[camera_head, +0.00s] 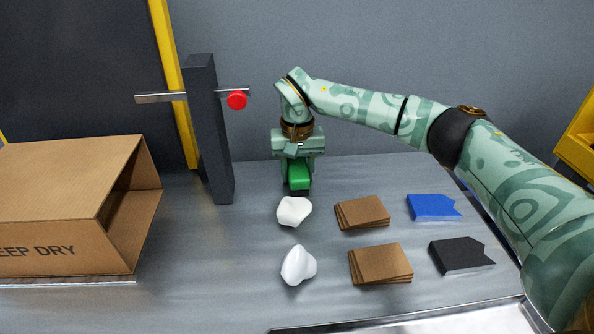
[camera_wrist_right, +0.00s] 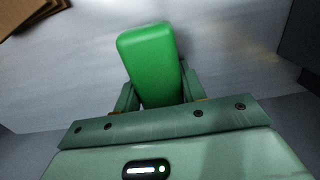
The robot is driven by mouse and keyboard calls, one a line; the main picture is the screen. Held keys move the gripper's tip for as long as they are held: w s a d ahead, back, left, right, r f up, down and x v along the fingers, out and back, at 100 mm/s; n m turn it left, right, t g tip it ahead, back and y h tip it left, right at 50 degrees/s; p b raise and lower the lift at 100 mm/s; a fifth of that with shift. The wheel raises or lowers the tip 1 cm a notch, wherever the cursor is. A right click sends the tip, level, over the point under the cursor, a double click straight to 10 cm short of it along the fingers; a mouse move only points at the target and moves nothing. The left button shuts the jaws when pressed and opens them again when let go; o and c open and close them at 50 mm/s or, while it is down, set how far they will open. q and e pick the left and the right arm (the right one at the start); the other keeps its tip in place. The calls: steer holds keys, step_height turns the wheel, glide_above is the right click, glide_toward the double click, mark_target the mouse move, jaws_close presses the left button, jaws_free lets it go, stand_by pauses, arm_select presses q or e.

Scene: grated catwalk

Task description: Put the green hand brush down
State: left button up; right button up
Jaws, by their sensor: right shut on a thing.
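The green hand brush (camera_head: 299,182) is in my right gripper (camera_head: 298,169), near the back of the grey table in the head view. A dark part shows below its green body. The right wrist view shows the green top of the brush (camera_wrist_right: 150,62) between the fingers of my right gripper (camera_wrist_right: 158,92). The gripper points down and is shut on the brush. I cannot tell whether the brush touches the table. My left gripper is in neither view.
White lumpy pieces (camera_head: 294,211) lie just in front of the brush. Brown card stacks (camera_head: 362,214), a blue piece (camera_head: 433,207) and a black piece (camera_head: 461,255) lie to the right. A dark post (camera_head: 209,130) and an open cardboard box (camera_head: 70,185) stand left.

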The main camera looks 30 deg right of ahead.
mark_target(297, 163)
steer(key=o, duration=1.2)
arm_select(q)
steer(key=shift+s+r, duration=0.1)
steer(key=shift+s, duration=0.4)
arm_select(e)
steer(key=shift+o, duration=0.4)
step_height(297, 163, up, 12)
steer(key=p, duration=0.5)
steer(key=shift+f, duration=0.2)
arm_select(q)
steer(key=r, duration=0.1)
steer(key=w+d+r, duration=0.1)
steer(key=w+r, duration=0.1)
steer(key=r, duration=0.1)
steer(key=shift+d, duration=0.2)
arm_select(e)
steer(key=shift+r, duration=0.25)
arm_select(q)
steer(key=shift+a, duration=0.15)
